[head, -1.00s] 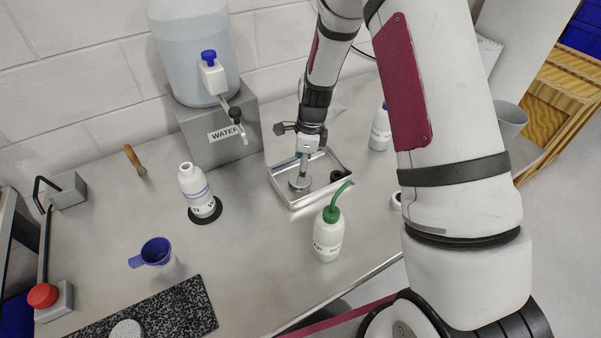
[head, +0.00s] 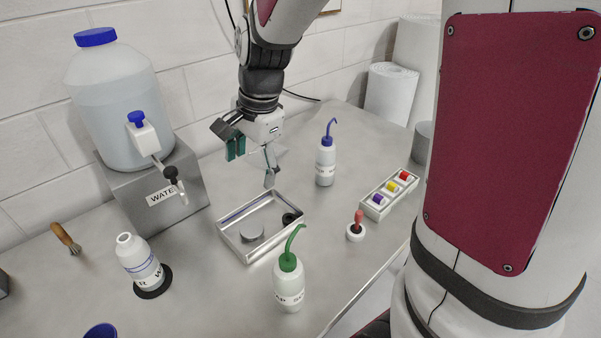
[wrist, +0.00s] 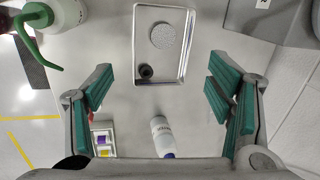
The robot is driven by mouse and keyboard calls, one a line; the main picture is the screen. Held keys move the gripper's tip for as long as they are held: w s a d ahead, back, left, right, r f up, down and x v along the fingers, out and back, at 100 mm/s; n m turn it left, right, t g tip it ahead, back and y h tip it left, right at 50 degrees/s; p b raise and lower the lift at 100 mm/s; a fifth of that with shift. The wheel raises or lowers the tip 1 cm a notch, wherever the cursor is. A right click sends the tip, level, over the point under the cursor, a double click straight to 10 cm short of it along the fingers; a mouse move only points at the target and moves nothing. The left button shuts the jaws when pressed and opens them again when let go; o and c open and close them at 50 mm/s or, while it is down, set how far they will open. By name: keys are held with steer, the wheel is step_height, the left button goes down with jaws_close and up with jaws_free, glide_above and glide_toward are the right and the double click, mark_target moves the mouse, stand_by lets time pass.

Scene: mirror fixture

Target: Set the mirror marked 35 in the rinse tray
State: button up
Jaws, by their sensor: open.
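A round grey disc, which looks like the mirror (head: 251,233), lies flat in the left part of the metal rinse tray (head: 276,243). No 35 can be read on it. In the wrist view the disc (wrist: 163,36) shows a speckled grey face, inside the tray rim (wrist: 135,50) and clear of its walls. My gripper (head: 253,164) is above and behind the tray, with its green-padded fingers apart and nothing between them. In the wrist view my gripper (wrist: 160,98) is wide open, and the disc is beyond the fingertips.
A small dark round item (head: 291,218) is in the tray's right corner. A green-tipped bottle (head: 289,283) stands in front, a blue-tipped bottle (head: 326,162) behind right. A water jug on a stand (head: 160,195) is left; a rack of coloured caps (head: 389,194) is right.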

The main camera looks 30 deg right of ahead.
steer(key=s+r+n+t, duration=0.1)
steer(key=s+r+n, duration=0.4)
steer(key=s+n, duration=0.2)
steer(key=s+r+n+t+h, duration=0.1)
steer(key=s+r+n, duration=0.4)
steer(key=s, duration=0.7)
steer(key=n+t, duration=0.1)
steer(key=n, duration=0.1)
steer(key=shift+r+n, duration=0.35)
steer(key=shift+n, duration=0.05)
